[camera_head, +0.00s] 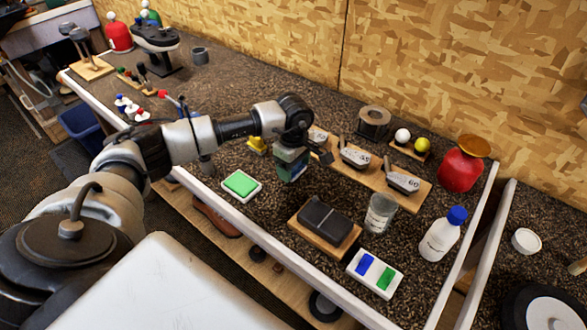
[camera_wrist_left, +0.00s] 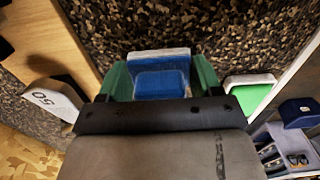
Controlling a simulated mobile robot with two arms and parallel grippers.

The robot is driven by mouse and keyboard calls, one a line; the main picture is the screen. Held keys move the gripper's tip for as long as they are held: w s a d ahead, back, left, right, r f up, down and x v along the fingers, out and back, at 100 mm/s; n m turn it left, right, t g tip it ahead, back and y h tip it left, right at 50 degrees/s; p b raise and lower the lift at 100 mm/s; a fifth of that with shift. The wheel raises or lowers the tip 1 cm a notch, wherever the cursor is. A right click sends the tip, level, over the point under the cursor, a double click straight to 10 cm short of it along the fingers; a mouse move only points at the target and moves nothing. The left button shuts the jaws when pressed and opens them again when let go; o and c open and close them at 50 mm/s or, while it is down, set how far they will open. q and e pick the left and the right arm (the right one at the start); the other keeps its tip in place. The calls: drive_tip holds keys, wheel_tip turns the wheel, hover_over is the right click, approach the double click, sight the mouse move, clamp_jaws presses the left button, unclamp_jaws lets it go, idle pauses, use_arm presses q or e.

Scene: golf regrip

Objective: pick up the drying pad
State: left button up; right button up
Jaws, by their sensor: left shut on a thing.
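My left gripper (camera_head: 292,163) is shut on a blue pad with a white backing and holds it above the speckled bench top. In the left wrist view the blue pad (camera_wrist_left: 160,83) sits between the green fingers, and the fingers hide its sides. A green pad on a white base (camera_head: 241,185) lies on the bench to the left of the gripper. It also shows at the right of the left wrist view (camera_wrist_left: 249,97). I cannot tell from labels which pad is the drying pad. My right gripper is not in view.
A wooden rack with numbered club heads (camera_head: 402,180) stands right of the gripper. A black block on a wooden board (camera_head: 325,222), a clear cup (camera_head: 380,213), a white tray with blue and green patches (camera_head: 375,273) and a blue-capped bottle (camera_head: 443,234) stand nearer the front.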

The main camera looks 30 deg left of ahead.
use_arm(q)
wheel_tip(320, 180, up, 3)
drive_tip(key=shift+w+b, duration=0.1)
drive_tip(key=shift+b, duration=0.6)
drive_tip(key=s+r+b, duration=0.2)
drive_tip(key=s+r, duration=0.5)
drive_tip(key=s, duration=0.5)
drive_tip(key=shift+b, duration=0.4)
drive_tip(key=shift+o, duration=1.4)
drive_tip(key=shift+w, duration=0.1)
drive_tip(key=shift+c, duration=1)
drive_tip(key=shift+f, duration=0.1)
